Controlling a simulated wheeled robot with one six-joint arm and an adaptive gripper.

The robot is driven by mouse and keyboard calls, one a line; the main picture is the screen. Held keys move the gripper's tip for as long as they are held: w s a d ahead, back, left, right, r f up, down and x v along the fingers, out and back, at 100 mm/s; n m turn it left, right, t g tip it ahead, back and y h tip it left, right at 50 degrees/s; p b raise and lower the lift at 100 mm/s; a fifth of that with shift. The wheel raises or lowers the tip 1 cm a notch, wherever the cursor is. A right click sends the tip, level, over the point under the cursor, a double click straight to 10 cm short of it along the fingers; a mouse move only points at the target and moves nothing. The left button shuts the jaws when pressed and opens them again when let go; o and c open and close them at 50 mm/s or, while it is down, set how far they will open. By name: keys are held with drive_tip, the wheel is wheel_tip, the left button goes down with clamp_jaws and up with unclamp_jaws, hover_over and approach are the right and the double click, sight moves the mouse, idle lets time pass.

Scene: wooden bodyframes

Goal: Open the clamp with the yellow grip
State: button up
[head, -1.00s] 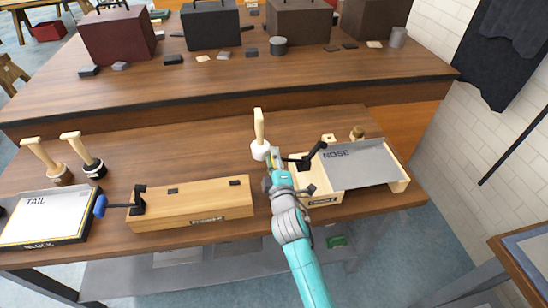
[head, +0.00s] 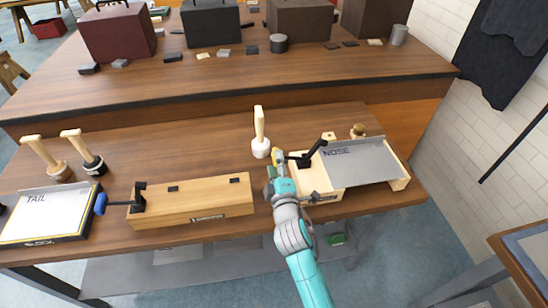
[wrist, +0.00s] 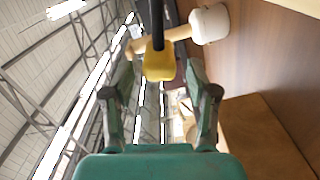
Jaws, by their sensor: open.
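The clamp with the yellow grip stands on the wooden block with the NOSE plate, at its left end. Its yellow grip (head: 276,154) shows beside my gripper (head: 279,170), which partly hides it. In the wrist view, the yellow grip (wrist: 160,66) sits on a dark bar, between the two fingers of my gripper (wrist: 160,84). The fingers are open, with a gap on each side of the grip. Black clamp parts (head: 308,156) show to the right of my gripper.
A white-headed mallet (head: 260,148) stands just behind the gripper. The metal NOSE plate (head: 362,164) lies to the right. A long wooden block (head: 195,201) with a blue-gripped clamp (head: 101,205) lies to the left. Bare tabletop (head: 190,150) shows behind that block.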

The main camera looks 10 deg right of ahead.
drive_tip(key=s, duration=0.8)
drive_tip(key=shift+s, duration=0.4)
drive_tip(key=s+d+f+m+g+y, duration=0.1)
drive_tip(key=s+d+f+m, duration=0.2)
drive_tip(key=s, duration=0.7)
drive_tip(key=s+d+f+m+g, duration=0.15)
drive_tip(key=s+f, duration=0.35)
drive_tip(key=s, duration=0.5)
drive_tip(key=s+d+r+m, duration=0.2)
drive_tip(key=s+m, duration=0.3)
drive_tip(key=s, duration=0.5)
drive_tip(key=s+d+r+m+h, duration=0.1)
drive_tip(key=s+r+m, duration=0.2)
drive_tip(key=s, duration=0.8)
drive_tip(key=shift+s+d+m+g, duration=0.3)
drive_tip(key=shift+d+m+g, duration=0.05)
drive_tip(key=shift+m, duration=0.8)
